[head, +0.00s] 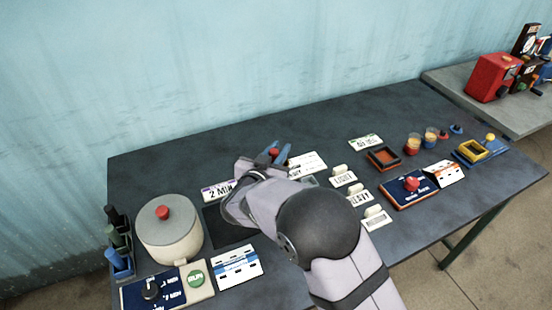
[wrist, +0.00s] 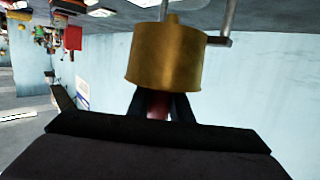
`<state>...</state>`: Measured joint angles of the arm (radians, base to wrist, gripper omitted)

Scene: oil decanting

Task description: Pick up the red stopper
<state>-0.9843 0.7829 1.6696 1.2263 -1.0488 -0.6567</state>
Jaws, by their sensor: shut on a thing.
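My gripper (head: 275,153) is over the back middle of the dark table. Its blue fingers are shut on a small red piece, the red stopper (head: 274,151), mostly hidden by the fingers. In the wrist view my gripper (wrist: 158,108) shows as dark fingers with the red stopper (wrist: 157,103) between them. A brass-coloured cylinder (wrist: 165,57) overlaps the fingertips there. I cannot tell whether it touches the stopper. That view seems upside down, with the table surface at its top.
A pale pot (head: 170,235) with a red knob stands at the left. White labels (head: 343,179) lie right of my arm. Two small cups (head: 413,143) stand near an orange-rimmed tray (head: 383,158) and a red-knobbed panel (head: 409,188). A red machine (head: 492,77) stands on another table.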

